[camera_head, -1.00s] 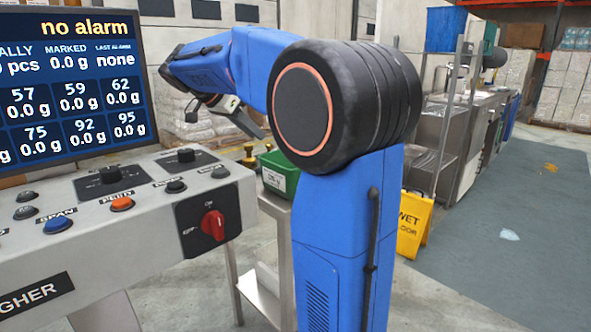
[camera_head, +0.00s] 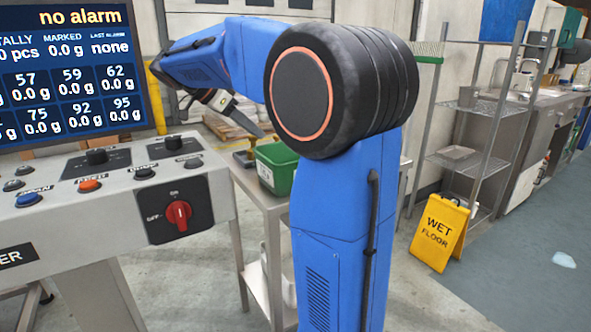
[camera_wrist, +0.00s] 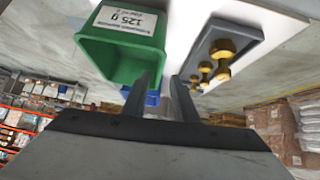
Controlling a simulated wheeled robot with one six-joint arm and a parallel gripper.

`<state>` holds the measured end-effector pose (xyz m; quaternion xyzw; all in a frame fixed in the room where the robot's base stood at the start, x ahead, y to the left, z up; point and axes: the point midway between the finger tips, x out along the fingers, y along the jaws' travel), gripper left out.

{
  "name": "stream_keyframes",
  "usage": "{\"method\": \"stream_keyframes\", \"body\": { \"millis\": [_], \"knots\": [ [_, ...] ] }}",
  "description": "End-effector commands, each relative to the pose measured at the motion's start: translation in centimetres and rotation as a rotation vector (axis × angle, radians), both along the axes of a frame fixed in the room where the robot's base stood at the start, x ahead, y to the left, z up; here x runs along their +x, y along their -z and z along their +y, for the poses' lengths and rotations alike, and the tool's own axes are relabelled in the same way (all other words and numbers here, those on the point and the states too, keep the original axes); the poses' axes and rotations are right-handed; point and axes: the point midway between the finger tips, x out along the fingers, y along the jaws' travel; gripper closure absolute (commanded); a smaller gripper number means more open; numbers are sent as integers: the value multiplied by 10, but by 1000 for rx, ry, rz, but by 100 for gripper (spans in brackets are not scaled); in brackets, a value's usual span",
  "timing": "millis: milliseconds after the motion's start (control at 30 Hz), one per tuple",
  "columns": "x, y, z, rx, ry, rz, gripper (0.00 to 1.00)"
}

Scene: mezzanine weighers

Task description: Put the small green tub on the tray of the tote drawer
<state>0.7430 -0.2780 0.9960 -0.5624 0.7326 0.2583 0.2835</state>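A green tub (camera_head: 277,168) with a white label stands on a metal table (camera_head: 262,196), beyond the weigher console and partly behind my arm. In the wrist view the green tub (camera_wrist: 112,65) lies just left of my fingers, and its label reads 125 g. My gripper (camera_wrist: 162,76) has its two fingers apart with a gap between them, and it holds nothing that I can see. In the head view my gripper (camera_head: 240,115) hangs near the tub, to its upper left. I cannot make out a tote drawer or its tray in either view.
A grey tray (camera_wrist: 222,45) with brass weights (camera_wrist: 224,50) sits beside the tub. The weigher console (camera_head: 110,195) fills the left side. A yellow wet-floor sign (camera_head: 439,232) stands at right, before a wire shelf rack (camera_head: 470,160). Floor at the lower right is open.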

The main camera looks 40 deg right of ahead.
Motion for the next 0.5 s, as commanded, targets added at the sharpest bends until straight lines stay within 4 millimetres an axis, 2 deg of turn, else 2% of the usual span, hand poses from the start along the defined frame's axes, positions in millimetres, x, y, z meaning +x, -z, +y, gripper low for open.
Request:
{"method": "stream_keyframes", "body": {
  "millis": [300, 500],
  "knots": [
    [-12, 39, -38, 0, 1, 1, 74],
    [-15, 51, -49, 0, 0, 1, 74]
  ]
}}
